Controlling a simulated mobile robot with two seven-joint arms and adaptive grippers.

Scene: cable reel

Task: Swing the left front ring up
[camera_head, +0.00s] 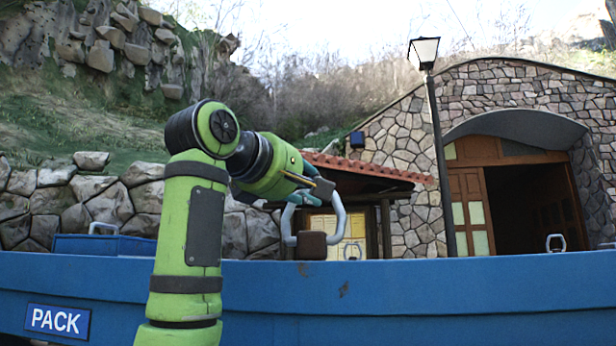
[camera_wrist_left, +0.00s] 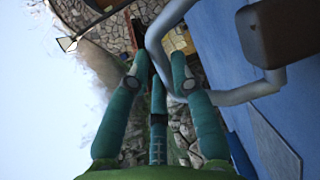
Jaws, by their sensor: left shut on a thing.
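The left front ring (camera_head: 340,216) is a light grey metal loop on a brown block (camera_head: 312,246) at the blue wall's top edge, near the middle of the head view. It stands up above the block. My left gripper (camera_head: 303,194) is shut on the ring's upper part. In the left wrist view the ring (camera_wrist_left: 235,97) passes between the green fingers of my left gripper (camera_wrist_left: 160,66), and the brown block (camera_wrist_left: 277,32) shows at upper right. The fingers hide part of the ring. My right gripper is in neither view.
The blue wall (camera_head: 450,290) spans the picture, with a PACK sign (camera_head: 58,321) at left. Other grey rings stand further back, at left (camera_head: 104,227) and right (camera_head: 555,242). Behind are a lamp post (camera_head: 437,150) and a stone building (camera_head: 400,150). Space above the wall's right part looks clear.

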